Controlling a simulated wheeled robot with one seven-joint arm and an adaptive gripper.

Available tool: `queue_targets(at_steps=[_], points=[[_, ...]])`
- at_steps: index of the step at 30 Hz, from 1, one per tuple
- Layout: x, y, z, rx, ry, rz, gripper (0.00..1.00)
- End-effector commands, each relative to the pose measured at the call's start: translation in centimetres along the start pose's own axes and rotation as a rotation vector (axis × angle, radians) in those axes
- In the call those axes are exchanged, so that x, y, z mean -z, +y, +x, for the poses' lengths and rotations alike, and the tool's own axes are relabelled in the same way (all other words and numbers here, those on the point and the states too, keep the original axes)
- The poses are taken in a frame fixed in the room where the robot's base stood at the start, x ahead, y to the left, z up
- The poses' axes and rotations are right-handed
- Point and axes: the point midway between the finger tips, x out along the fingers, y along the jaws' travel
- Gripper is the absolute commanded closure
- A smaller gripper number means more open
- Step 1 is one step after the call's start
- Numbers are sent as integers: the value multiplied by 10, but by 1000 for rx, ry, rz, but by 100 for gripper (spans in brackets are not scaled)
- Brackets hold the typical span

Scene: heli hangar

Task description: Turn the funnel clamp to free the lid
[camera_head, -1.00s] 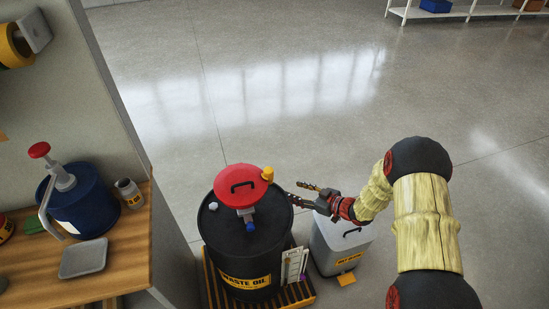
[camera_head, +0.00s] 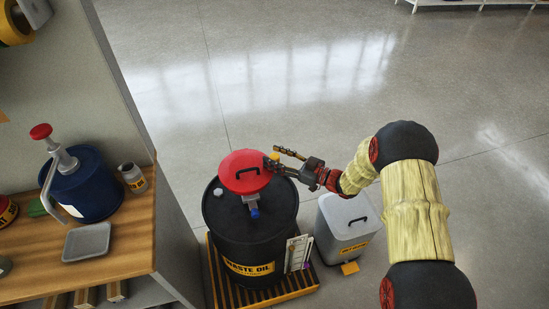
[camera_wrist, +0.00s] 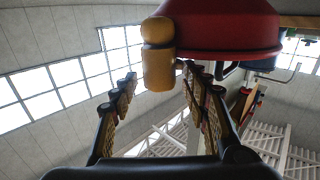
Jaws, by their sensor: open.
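The waste oil drum (camera_head: 250,235) is black and carries a red round funnel lid (camera_head: 240,180) with a black handle. The lid is down and also shows overhead in the wrist view (camera_wrist: 225,25). The yellow clamp (camera_head: 275,156) stands at the lid's right edge, partly hidden by my fingers. In the wrist view the clamp (camera_wrist: 158,62) is a rounded knob on a short cylinder. My gripper (camera_head: 272,160) is open at the clamp, with one finger on either side of it in the picture. I cannot tell whether either finger touches it.
A grey waste can (camera_head: 347,228) stands right of the drum, below my arm. A slatted pallet (camera_head: 270,293) lies under the drum. The wooden bench (camera_head: 130,240) at left holds a blue pump container (camera_head: 90,185) and a grey tray (camera_head: 87,242). The floor behind is clear.

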Motion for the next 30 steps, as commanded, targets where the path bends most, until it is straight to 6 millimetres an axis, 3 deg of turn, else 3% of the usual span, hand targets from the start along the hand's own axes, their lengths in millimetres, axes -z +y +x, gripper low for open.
queue_targets(at_steps=[10, 30], points=[[0, 0, 4, -1, 0, 0, 54], [0, 0, 4, -1, 0, 0, 92]])
